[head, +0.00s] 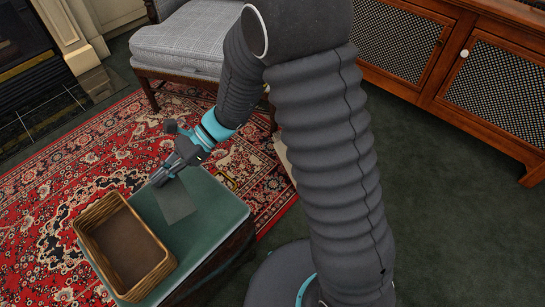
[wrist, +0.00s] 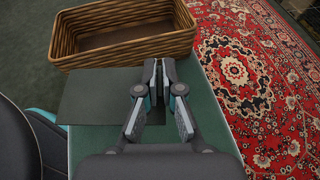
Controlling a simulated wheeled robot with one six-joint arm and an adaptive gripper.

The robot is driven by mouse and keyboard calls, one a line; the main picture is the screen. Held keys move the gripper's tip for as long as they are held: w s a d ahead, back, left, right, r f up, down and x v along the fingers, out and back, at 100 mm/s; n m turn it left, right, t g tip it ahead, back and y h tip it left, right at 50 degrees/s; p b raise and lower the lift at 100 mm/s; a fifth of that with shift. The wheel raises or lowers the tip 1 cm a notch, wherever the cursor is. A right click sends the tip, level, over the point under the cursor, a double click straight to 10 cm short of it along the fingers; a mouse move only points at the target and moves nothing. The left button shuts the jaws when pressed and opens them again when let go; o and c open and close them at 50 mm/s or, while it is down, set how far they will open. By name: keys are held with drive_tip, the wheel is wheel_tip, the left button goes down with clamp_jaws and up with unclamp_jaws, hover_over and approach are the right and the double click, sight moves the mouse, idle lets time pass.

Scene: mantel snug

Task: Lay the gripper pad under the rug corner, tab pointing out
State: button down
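The gripper pad is a thin, dark grey-green sheet (head: 178,203), also in the wrist view (wrist: 95,97). My gripper (head: 158,182) is closed at one edge of it, and its fingertips (wrist: 158,72) are almost together in the wrist view. The pad looks held flat above the green-topped chest (head: 215,205), since it overlaps the chest's left edge in the wrist view. I cannot make out a tab. The red patterned rug (head: 60,170) spreads beyond the chest. A pale strip (head: 282,155), possibly a turned-up rug corner, shows partly behind my arm.
A wicker basket (head: 88,222) stands on the chest, close ahead of my fingertips in the wrist view (wrist: 120,52). A grey checked chair (head: 185,40) stands at the back, and a wooden cabinet (head: 450,65) at the right. Dark green carpet (head: 450,200) is clear at right.

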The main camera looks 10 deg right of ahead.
drive_tip(key=w+d+f+m+t+h+b, duration=0.1)
drive_tip(key=w+d+f+m+t+b, duration=0.1)
drive_tip(key=w+d+f+m+t, duration=0.6)
drive_tip(key=w+d+f+m+t+b, duration=0.15)
drive_tip(key=w+d+f, duration=0.35)
drive_tip(key=w+d, duration=0.75)
drive_tip(key=w+d+f+m+t+h+b, duration=0.1)
drive_tip(key=w+d+f+m+t, duration=0.45)
drive_tip(key=d, duration=0.75)
drive_tip(key=d+f+m+t+h+b, duration=0.1)
drive_tip(key=d+f+m+h+b, duration=0.2)
drive_tip(key=d+f, duration=0.7)
drive_tip(key=d+f+m+t+h+b, duration=0.1)
drive_tip(key=d+f+m+t+h, duration=0.25)
drive_tip(key=d, duration=0.95)
drive_tip(key=d+f+m+h+b, duration=0.25)
drive_tip(key=d+f+h, duration=0.25)
drive_tip(key=d+f, duration=0.6)
drive_tip(key=w+a+f, duration=0.1)
drive_tip(key=w+a, duration=0.1)
drive_tip(key=w, duration=0.1)
drive_tip(key=w+a+f, duration=0.2)
drive_tip(key=w+a+f+b, duration=0.1)
drive_tip(key=w+a+f, duration=0.1)
drive_tip(key=w, duration=0.1)
drive_tip(key=shift+w+f, duration=0.1)
drive_tip(key=shift+w, duration=0.25)
drive_tip(key=shift+d+f+b, duration=0.1)
drive_tip(key=shift+f+b, duration=0.25)
drive_tip(key=shift+f, duration=1.6)
